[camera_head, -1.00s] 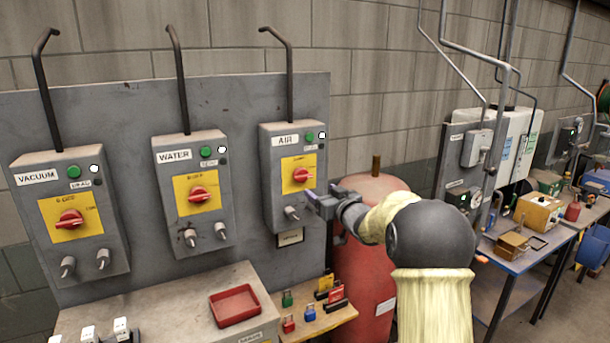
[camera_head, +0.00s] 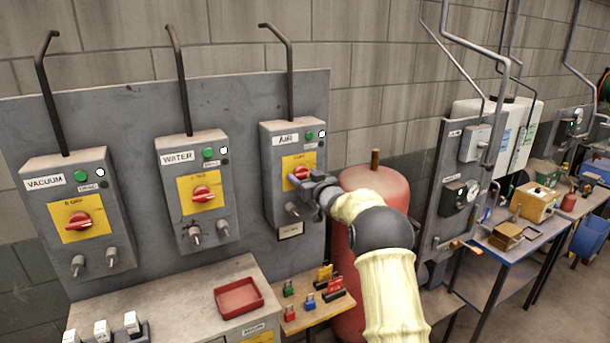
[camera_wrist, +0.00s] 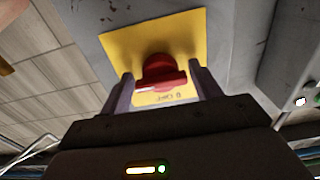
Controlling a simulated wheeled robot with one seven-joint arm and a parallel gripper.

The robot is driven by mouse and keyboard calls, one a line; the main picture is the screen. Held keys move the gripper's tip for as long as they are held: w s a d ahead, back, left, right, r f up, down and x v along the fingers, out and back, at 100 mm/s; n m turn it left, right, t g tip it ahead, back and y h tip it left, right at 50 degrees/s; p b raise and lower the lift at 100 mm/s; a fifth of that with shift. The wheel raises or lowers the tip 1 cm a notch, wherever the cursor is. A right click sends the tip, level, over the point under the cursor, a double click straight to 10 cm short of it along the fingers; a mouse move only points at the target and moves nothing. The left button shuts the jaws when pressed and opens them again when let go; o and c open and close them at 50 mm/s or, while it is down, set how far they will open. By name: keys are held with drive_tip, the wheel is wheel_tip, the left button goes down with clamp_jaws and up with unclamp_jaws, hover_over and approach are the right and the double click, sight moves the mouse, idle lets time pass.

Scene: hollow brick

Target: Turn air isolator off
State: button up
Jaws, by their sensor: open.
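The air isolator is a grey box (camera_head: 279,200) labelled AIR, the rightmost of three on the grey panel. Its red rotary knob (camera_head: 300,173) sits on a yellow plate (camera_head: 292,160), partly hidden by my gripper (camera_head: 305,183) in the head view. In the wrist view, the red knob (camera_wrist: 162,75) lies between the two fingers of my gripper (camera_wrist: 161,88), in front of the yellow plate (camera_wrist: 185,35). My gripper is open, with a finger on each side of the knob and visible gaps. The knob's handle looks roughly crosswise between the fingers.
The WATER box (camera_head: 195,190) and VACUUM box (camera_head: 75,215) hang to the left with similar red knobs. Below are a red tray (camera_head: 239,298) and several coloured padlocks on a small shelf (camera_head: 312,318). A red tank (camera_head: 375,185) stands right behind my arm.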

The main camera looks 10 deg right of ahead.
drive_tip(key=c, duration=0.7)
drive_tip(key=shift+f+n+b, duration=0.1)
drive_tip(key=shift+n+b, duration=0.4)
drive_tip(key=shift+b, duration=0.2)
drive_tip(key=n+b, duration=0.9)
drive_tip(key=n, duration=0.2)
drive_tip(key=shift+n, duration=0.3)
drive_tip(key=n+b, duration=0.3)
drive_tip(key=n, duration=0.2)
drive_tip(key=shift+d+n, duration=0.1)
drive_tip(key=shift+n, duration=0.2)
